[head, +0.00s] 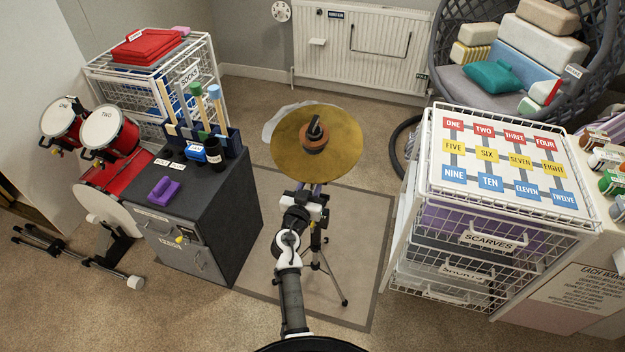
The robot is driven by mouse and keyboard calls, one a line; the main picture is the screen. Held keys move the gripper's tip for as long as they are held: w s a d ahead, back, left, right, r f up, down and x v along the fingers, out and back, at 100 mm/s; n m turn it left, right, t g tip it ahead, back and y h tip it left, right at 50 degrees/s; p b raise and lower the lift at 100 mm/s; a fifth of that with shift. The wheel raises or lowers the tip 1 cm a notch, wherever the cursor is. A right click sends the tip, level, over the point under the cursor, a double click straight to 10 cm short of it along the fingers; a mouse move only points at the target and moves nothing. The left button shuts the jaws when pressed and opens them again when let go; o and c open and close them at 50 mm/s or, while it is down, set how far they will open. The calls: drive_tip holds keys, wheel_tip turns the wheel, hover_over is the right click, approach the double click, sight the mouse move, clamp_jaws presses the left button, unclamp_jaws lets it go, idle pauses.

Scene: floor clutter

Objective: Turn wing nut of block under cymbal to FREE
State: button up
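The brass cymbal (340,140) sits level on top of a tripod stand (326,265), with a brown felt and a dark wing-shaped piece at its centre. My arm reaches up from the bottom middle, and my gripper (316,202) is just below the cymbal's near edge, close to the stand's upper post. A white part shows there; I cannot tell whether it belongs to my gripper or to the block. The block and its wing nut are not clearly seen, being small and partly hidden by my arm and the cymbal. The finger opening cannot be made out.
A dark grey cabinet (235,205) stands left of the stand, with red drums (108,130) beyond it. A white wire drawer unit (470,245) stands to the right. A grey mat (360,215) lies under the stand. A radiator (355,50) is behind.

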drive_tip(key=shift+c, duration=0.3)
clamp_jaws()
drive_tip(key=shift+n, duration=0.3)
drive_tip(key=shift+w+a+f+n+b, duration=0.15)
drive_tip(key=shift+n+b, duration=0.55)
drive_tip(key=shift+n, duration=3.3)
drive_tip(key=shift+s+a+r+n+b, duration=0.1)
drive_tip(key=shift+n+b, duration=0.55)
drive_tip(key=shift+n, duration=3.35)
drive_tip(key=shift+f, duration=0.1)
